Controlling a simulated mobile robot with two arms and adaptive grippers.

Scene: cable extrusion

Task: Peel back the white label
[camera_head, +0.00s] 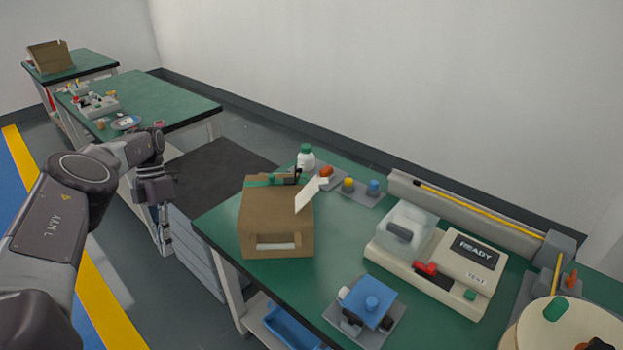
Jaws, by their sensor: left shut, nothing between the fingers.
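A brown cardboard box (262,222) stands on the green workbench (330,255), with a strip of green tape across its top. A white label-like sheet (309,194) stands up tilted at the box's upper right edge; I cannot tell how much of it is attached. A pale rectangle (278,242) lies low on the box's front face. My left gripper (167,250) hangs down left of the bench, shut and empty, well apart from the box. My right gripper is not in view.
A tester (470,272) with a "READY" screen stands right of the box. A blue-topped fixture (370,305) sits at the front, and a white bottle (306,158) behind the box. A round spool (565,330) fills the lower right corner. Another green table (165,100) stands behind.

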